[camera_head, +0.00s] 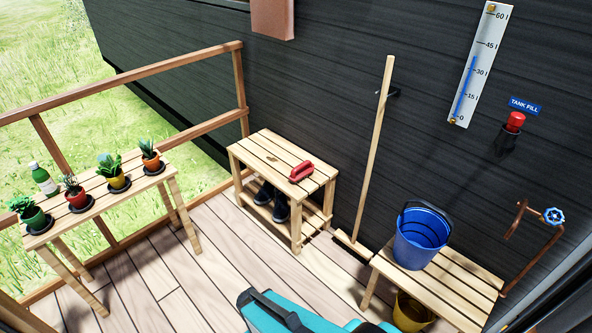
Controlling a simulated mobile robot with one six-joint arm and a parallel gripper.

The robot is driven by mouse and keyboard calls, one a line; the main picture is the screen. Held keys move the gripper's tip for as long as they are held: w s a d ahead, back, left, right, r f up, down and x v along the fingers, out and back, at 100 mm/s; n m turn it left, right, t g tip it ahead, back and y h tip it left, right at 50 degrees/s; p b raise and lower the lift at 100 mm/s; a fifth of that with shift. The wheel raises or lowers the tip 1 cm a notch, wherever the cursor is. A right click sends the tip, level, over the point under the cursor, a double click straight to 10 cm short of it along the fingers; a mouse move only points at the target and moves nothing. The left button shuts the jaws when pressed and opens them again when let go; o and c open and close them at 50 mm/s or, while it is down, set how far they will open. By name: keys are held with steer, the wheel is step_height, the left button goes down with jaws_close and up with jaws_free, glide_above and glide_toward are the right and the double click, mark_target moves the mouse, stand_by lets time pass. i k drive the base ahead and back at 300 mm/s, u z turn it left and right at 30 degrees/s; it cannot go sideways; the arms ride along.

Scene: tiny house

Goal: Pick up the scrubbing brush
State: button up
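A red object with a handle-like top, which looks like the scrubbing brush (301,172), lies on the right part of the slatted wooden bench (262,150) against the dark wall. Nothing touches it from above, and its bristles cannot be made out. My gripper does not show in this view. A teal and black part of my own body shows at the bottom edge, well in front of the bench.
Black boots (281,206) stand on the bench's lower shelf. A broom (376,140) leans on the wall to its right. A blue bucket (420,240) stands on a low bench. Potted plants line a table (84,213) at left. Deck floor (215,260) before the bench is clear.

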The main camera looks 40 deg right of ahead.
mark_target(306, 168)
steer(key=u, duration=0.45)
steer(key=i, duration=1)
steer(key=u, duration=0.3)
